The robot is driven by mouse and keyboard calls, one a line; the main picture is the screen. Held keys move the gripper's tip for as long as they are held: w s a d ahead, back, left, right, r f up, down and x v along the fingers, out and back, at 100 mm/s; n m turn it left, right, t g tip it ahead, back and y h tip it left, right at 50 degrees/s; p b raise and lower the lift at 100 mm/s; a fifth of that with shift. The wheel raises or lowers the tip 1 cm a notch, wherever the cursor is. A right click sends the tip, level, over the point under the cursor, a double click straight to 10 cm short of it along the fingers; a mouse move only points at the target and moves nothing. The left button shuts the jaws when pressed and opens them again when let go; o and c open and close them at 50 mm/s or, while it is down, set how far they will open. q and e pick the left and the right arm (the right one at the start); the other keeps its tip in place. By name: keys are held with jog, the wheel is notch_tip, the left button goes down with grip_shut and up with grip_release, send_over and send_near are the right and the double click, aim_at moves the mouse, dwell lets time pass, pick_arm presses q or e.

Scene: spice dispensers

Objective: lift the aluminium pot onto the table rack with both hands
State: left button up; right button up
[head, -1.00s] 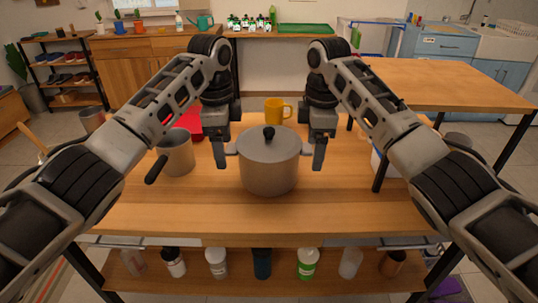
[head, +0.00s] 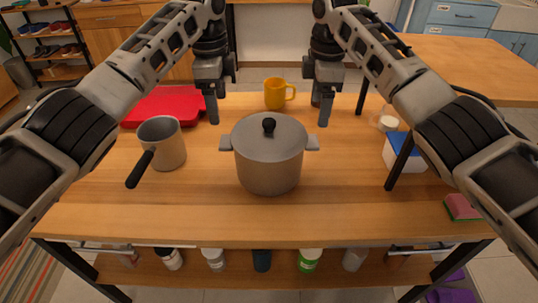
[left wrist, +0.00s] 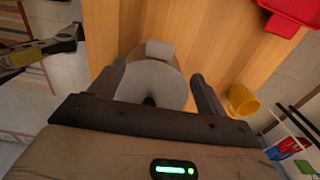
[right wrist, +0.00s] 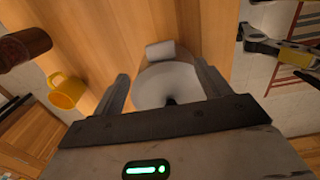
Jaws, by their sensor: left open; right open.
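The aluminium pot (head: 268,165), with a grey lid and black knob, stands upright on the wooden table. Its two side handles stick out left and right. My left gripper (head: 212,108) is open and empty, up and behind the pot's left handle. My right gripper (head: 320,108) is open and empty, likewise on the right side. Neither touches the pot. In the left wrist view the pot (left wrist: 150,85) shows beyond the open fingers, and in the right wrist view (right wrist: 165,85) likewise. A wooden top on black legs (head: 465,68), apparently the table rack, stands at the right.
A grey saucepan (head: 163,145) with a black handle stands left of the pot, near a red case (head: 165,105). A yellow mug (head: 276,94) stands behind the pot. A blue-lidded container (head: 403,155) is at the right. The table front (head: 270,222) is clear.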

aim_at(223, 140)
pick_arm(q)
notch_tip(223, 140, down, 14)
jog(key=shift+r, duration=0.1)
pick_arm(e)
notch_tip(223, 140, down, 14)
jog(key=shift+r, duration=0.1)
